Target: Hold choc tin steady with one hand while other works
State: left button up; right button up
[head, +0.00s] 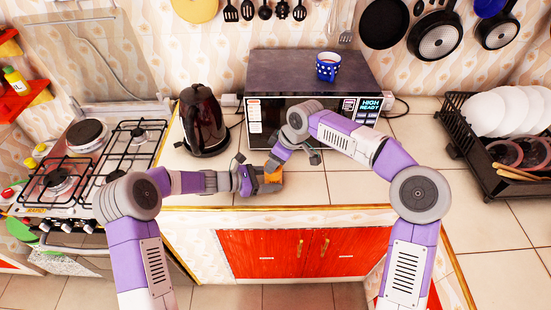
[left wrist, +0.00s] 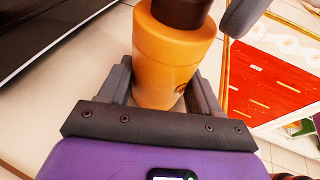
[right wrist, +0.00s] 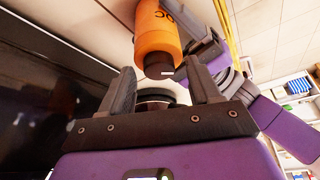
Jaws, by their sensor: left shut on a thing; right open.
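The choc tin is an orange cylinder with a dark brown top. In the head view the tin (head: 270,177) is a small orange patch above the counter in front of the microwave, mostly hidden by my grippers. In the left wrist view the tin (left wrist: 170,60) sits between the fingers of my left gripper (left wrist: 162,90), which is shut on its body. In the right wrist view the tin (right wrist: 156,30) points its dark end towards my right gripper (right wrist: 160,88).
A microwave (head: 275,88) stands just behind, with a blue dotted mug (head: 328,66) on top. A dark kettle (head: 204,122) and gas stove (head: 85,165) are at left. A dish rack (head: 465,140) with plates is at right. The counter's right part (head: 415,145) is clear.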

jog(key=v, duration=1.2)
jog(key=s+a+f+m+t+h, duration=0.15)
jog(key=a+m+h, duration=0.5)
jog(key=m, duration=1.15)
jog(key=shift+t+y, duration=0.25)
jog(key=x, duration=1)
jog(key=shift+s+a+f, duration=0.2)
jog(key=shift+s+a, duration=0.1)
